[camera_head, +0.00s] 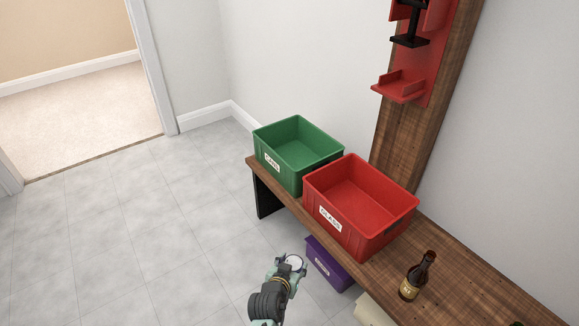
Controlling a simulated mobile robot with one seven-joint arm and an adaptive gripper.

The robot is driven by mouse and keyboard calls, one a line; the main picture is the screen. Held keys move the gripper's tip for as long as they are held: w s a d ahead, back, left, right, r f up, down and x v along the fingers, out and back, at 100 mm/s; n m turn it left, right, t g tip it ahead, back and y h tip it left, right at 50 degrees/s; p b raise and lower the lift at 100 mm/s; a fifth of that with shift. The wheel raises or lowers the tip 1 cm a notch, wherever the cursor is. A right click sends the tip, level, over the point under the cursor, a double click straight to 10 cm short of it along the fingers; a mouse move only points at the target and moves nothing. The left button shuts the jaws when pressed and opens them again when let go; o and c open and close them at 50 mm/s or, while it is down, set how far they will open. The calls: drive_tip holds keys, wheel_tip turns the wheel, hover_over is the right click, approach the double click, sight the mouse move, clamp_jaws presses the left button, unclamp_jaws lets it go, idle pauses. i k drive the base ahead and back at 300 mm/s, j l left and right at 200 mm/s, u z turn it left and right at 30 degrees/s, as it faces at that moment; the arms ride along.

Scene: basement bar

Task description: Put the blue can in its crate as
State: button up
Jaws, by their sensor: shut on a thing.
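My gripper (289,268) is low in the middle of the head view, in front of the bench. It is shut on a can, whose pale round end (294,262) faces up. The can's side is hidden, so its blue colour does not show. The green crate (270,174) stands on the far left end of the bench, above and behind my gripper in the picture. Its white label appears to read CANS, and its visible inside is empty.
A red crate (341,239) labelled GLASS stands beside the green one, visibly empty. A brown bottle (416,277) stands on the wooden bench (455,286). A purple crate (325,263) is below the bench. Open tiled floor (120,240) lies to the left.

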sight(303, 157)
drive_tip(key=i+j+u, duration=0.65)
drive_tip(key=i+u, duration=0.4)
drive_tip(key=i, duration=0.8)
drive_tip(key=i+z, duration=0.45)
drive_tip(key=i+j+z, duration=0.25)
drive_tip(key=i+z, duration=0.15)
drive_tip(key=i, duration=0.1)
